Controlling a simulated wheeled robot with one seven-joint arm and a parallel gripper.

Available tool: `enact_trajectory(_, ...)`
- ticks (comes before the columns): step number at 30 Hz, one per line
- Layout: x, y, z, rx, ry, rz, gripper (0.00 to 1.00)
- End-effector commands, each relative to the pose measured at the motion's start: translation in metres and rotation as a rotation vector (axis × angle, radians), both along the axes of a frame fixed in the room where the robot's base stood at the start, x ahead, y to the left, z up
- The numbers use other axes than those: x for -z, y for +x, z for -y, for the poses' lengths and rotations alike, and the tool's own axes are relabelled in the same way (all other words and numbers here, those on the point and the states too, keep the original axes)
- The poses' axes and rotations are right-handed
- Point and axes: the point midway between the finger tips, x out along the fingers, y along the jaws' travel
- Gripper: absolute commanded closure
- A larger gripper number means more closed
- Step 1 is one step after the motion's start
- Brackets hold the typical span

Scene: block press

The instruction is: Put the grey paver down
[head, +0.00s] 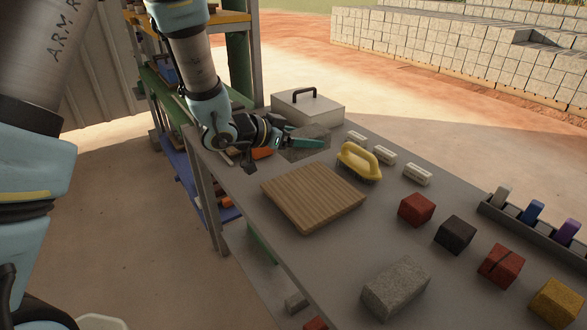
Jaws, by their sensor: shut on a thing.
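My gripper (308,142) is at the far left part of the table, its teal fingers shut on the grey paver (307,154). The paver is a dark grey slab that shows around the fingers, partly hidden by them. It is just in front of the lidded box and behind the wooden board. Whether its underside touches the table I cannot tell.
A speckled grey block (395,287), red block (416,209) and dark block (455,234) stand nearer. Bare table (370,225) lies between board and blocks.

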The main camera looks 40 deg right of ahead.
Motion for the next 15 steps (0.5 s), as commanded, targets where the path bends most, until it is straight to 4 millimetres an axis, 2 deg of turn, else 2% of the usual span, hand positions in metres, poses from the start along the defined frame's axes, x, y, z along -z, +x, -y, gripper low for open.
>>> enact_trajectory(2, 0.001, 0.0, 0.0, 0.001, -0.003, -0.001, 1.0)
enact_trajectory(10, 0.041, 0.0, 0.001, 0.001, 0.0, -0.002, 1.0)
enact_trajectory(15, 0.054, 0.0, 0.001, 0.001, -0.003, 0.002, 1.0)
